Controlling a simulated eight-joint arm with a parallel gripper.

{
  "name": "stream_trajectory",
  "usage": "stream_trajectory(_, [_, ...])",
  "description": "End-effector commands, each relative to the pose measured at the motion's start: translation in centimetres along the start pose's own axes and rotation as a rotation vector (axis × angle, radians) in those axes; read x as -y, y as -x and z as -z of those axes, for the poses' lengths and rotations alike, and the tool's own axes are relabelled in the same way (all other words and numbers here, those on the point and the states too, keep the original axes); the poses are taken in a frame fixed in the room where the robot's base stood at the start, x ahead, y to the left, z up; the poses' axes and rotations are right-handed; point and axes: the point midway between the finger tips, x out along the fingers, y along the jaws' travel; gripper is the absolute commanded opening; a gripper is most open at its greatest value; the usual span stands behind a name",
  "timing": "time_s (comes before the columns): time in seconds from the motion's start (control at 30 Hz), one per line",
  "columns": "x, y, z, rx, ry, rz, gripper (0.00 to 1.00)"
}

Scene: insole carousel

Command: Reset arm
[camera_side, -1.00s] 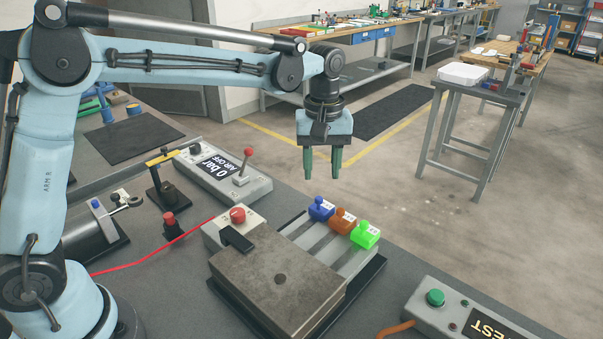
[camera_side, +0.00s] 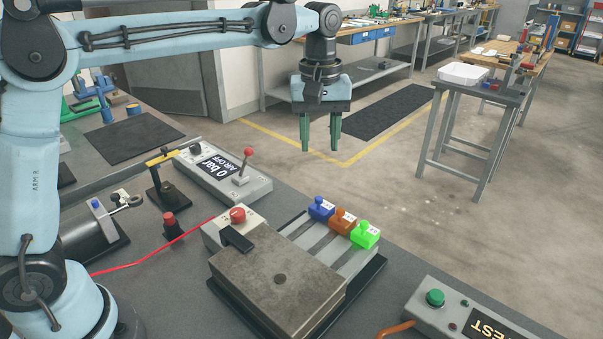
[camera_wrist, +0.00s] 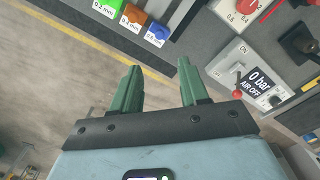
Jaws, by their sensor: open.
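My gripper (camera_side: 320,148) hangs in the air, fingers down, above and behind the fixture with the colored blocks in the side view. Its two green fingers are apart with nothing between them, and they also show in the wrist view (camera_wrist: 158,75). Blue (camera_side: 320,209), orange (camera_side: 342,221) and green (camera_side: 365,235) knobbed blocks sit in a row at the fixture's far end. The wrist view shows them at top left, labelled 0.6 mm, 0.4 mm and 0.2 mm.
A grey metal cover (camera_side: 270,285) lies on the fixture. An air panel (camera_side: 222,170) reading "0 bar AIR OFF" has a red-knobbed lever. A test box (camera_side: 470,318) with a green button sits at front right. A red line crosses the bench. Air around my gripper is clear.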

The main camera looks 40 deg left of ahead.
Motion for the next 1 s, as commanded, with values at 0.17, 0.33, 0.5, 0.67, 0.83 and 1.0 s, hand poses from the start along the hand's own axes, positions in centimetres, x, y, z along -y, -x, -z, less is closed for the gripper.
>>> stream_trajectory(0.17, [2.8, 0.8, -0.7, -0.061, -0.110, -0.067, 0.44])
stream_trajectory(0.33, [6.0, 0.8, -1.9, -0.151, -0.251, -0.134, 0.44])
stream_trajectory(0.5, [9.3, 0.0, -3.3, -0.254, -0.387, -0.184, 0.44])
stream_trajectory(0.67, [12.2, -1.5, -4.7, -0.360, -0.513, -0.214, 0.44])
stream_trajectory(0.83, [14.7, -3.6, -6.0, -0.471, -0.633, -0.226, 0.44])
stream_trajectory(1.0, [16.1, -5.2, -6.8, -0.545, -0.709, -0.224, 0.44])
